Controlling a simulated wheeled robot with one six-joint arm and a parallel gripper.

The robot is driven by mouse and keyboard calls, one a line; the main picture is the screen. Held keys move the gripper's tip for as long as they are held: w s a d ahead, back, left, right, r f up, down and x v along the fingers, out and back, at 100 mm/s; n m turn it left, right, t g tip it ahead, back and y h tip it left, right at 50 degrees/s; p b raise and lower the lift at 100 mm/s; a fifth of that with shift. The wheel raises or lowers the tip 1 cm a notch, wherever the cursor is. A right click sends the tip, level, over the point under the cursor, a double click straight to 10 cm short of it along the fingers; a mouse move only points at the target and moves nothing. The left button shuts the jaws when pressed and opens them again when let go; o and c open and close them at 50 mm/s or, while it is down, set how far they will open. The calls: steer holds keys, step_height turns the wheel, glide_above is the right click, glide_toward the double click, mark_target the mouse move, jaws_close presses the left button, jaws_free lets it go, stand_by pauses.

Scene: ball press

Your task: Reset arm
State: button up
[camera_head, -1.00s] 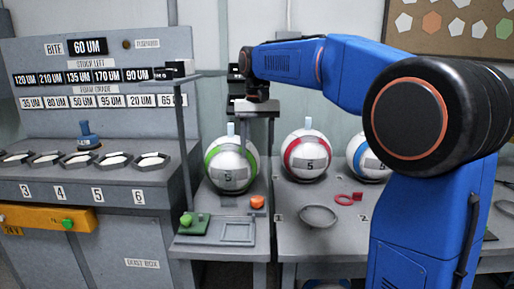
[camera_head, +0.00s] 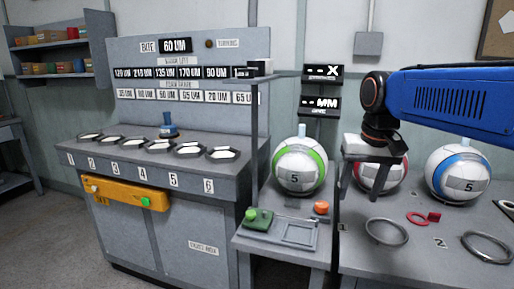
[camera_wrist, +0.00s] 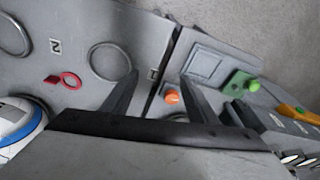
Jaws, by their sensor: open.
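My gripper (camera_head: 376,182) hangs in the air at the right in the head view, in front of a red-and-white ball (camera_head: 398,177) and hiding part of it. Its two fingers are apart with nothing held between them. In the wrist view my gripper (camera_wrist: 172,85) points down over the grey benches, and its fingers stand wide apart. My blue arm reaches in from the right edge of the head view.
A green-striped ball (camera_head: 299,166) and a blue-striped ball (camera_head: 458,174) stand on the benches. Below are an orange button (camera_head: 321,207), a green button (camera_head: 251,214), grey rings (camera_head: 387,231) and a red ring (camera_head: 417,218). A console (camera_head: 190,60) with labelled panels stands left.

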steer(key=s+d+f+n+t, duration=0.1)
steer(key=s+d+f+t, duration=0.1)
steer(key=s+f, duration=1.3)
steer(key=s+d, duration=0.1)
steer(key=s, duration=0.2)
steer(key=shift+s+f+t, duration=0.25)
steer(key=shift+f+t, duration=0.1)
steer(key=shift+t, duration=0.05)
steer(key=shift+r, duration=0.1)
step_height(320, 180, up, 20)
steer(key=n+g, duration=0.4)
steer(key=g, duration=0.1)
glide_above(323, 204)
step_height(323, 204, down, 17)
steer(key=shift+s+a, duration=0.1)
